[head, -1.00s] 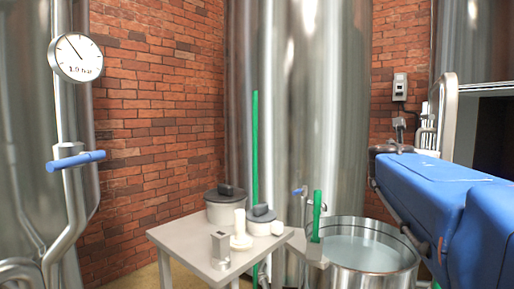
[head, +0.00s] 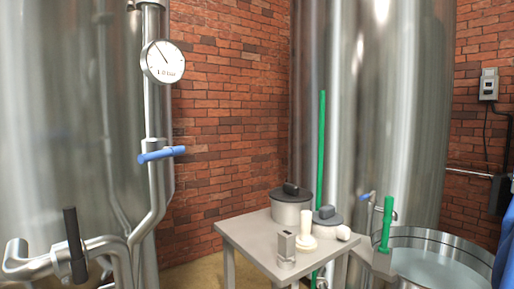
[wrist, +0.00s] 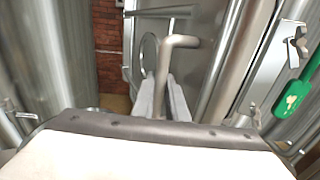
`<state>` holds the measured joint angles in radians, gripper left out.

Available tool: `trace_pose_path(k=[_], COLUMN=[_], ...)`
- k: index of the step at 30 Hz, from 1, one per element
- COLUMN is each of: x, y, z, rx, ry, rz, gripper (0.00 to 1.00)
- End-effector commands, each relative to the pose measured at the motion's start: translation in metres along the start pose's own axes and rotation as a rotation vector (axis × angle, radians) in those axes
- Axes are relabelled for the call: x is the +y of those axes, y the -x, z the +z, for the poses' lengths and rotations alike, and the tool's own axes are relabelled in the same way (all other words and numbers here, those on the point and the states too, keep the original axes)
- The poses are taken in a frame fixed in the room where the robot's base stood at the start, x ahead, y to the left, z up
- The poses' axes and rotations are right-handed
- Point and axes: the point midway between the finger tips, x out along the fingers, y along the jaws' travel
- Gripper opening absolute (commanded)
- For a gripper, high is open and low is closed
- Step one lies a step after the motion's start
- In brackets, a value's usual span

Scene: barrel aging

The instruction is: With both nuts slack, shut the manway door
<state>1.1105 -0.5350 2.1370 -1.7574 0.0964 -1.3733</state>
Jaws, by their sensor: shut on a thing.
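In the wrist view my gripper (wrist: 168,98) is shut on a bent steel handle (wrist: 180,41). The handle rises between the fingers and turns to the right at its top. Behind it is a grey steel panel (wrist: 135,60) with a round part, seemingly the manway door; its outline is cut off, so I cannot tell how far open it is. A wing nut (wrist: 299,43) shows on a steel bracket at the upper right. A smaller piece (wrist: 254,114) lower down may be the other nut. I cannot tell how slack either is. The head view shows neither gripper nor door.
In the head view, a table (head: 262,240) holds pots and small parts. A steel tub (head: 440,240) of liquid stands at right. Tall tanks, a gauge (head: 163,62) and pipes with a blue-handled valve (head: 161,154) stand around.

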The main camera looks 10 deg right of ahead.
Motion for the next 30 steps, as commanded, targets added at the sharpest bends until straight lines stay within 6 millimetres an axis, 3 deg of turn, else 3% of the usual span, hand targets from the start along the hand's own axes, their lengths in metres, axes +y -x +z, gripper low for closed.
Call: trace_pose_path(k=[1, 9, 30], x=[-0.006, -0.027, -0.079], y=[-0.004, -0.014, -0.040], z=[-0.008, -0.018, 0.005], rx=[0.018, 0.047, -0.018], ry=[-0.001, -0.004, 0.002], rz=[0.001, 0.054, 0.223], gripper=[0.00, 0.00, 0.00])
